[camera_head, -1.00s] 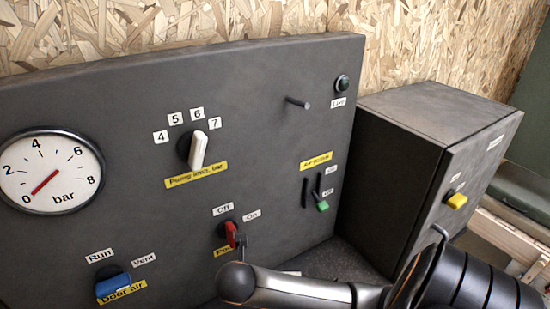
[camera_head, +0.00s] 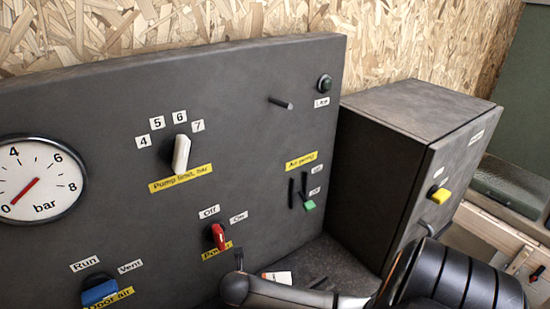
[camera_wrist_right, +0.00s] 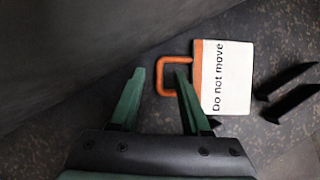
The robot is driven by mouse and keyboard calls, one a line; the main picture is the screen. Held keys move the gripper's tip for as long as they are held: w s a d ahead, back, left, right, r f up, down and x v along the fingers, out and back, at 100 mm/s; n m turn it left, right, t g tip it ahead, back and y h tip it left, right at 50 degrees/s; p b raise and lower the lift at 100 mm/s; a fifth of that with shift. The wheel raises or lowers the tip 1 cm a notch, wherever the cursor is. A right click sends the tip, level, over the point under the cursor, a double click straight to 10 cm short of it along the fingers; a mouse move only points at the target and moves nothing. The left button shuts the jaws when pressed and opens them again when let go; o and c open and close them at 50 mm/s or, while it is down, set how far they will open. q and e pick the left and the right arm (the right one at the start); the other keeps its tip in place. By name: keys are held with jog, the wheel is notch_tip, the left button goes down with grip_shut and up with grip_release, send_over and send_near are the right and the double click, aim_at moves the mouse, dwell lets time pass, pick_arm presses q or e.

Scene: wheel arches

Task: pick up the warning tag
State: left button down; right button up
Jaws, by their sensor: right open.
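The warning tag (camera_wrist_right: 226,78) is a white card reading "Do not move", with an orange band and an orange loop (camera_wrist_right: 162,76) on its left side. It lies on the dark speckled surface and partly shows in the head view (camera_head: 277,277), behind my right arm. My right gripper (camera_wrist_right: 159,76) is open, its two green fingers pointing toward the loop. The right fingertip overlaps the loop in the picture; the height between them is hard to judge. Nothing is held. My left gripper is not in view.
A grey control panel (camera_head: 90,140) with a gauge (camera_head: 36,185), knobs and a peg (camera_head: 281,103) stands behind the tag. A grey box (camera_head: 385,160) with a yellow knob (camera_head: 441,195) stands to the right. Two dark pointed shapes, perhaps shadows, lie right of the tag.

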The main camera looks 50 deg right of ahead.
grip_shut()
dwell(0.3)
dwell(0.4)
